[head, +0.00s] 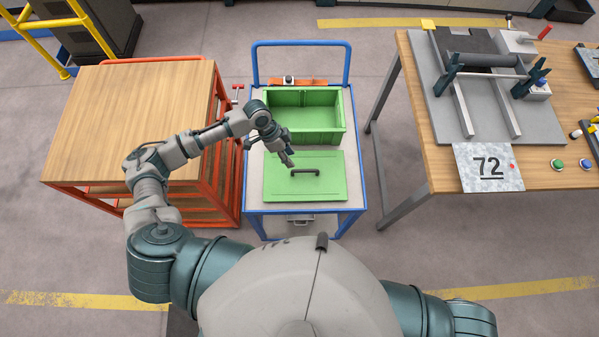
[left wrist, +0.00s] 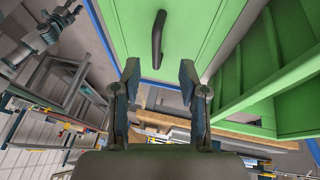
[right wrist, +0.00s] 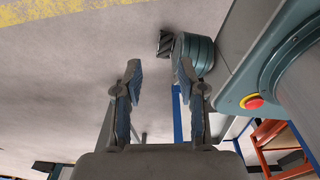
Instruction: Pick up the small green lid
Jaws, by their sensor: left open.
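The green lid (head: 330,190) lies flat on the blue-framed cart, with a dark bar handle (head: 305,172) at its middle. In the left wrist view the lid (left wrist: 190,20) and its handle (left wrist: 157,38) show ahead of the fingers. My left gripper (head: 287,158) is above the lid's far part, a little left of and beyond the handle. Its fingers (left wrist: 160,76) are apart with nothing between them. My right gripper (right wrist: 159,72) is open and empty, seen only in the right wrist view, with floor behind it.
An open green box (head: 305,137) stands on the cart (head: 357,170) just behind the lid. A wooden-topped table with a red frame (head: 125,110) is at the left. A workbench (head: 440,170) with a bending device and a "72" plate (head: 488,167) is at the right.

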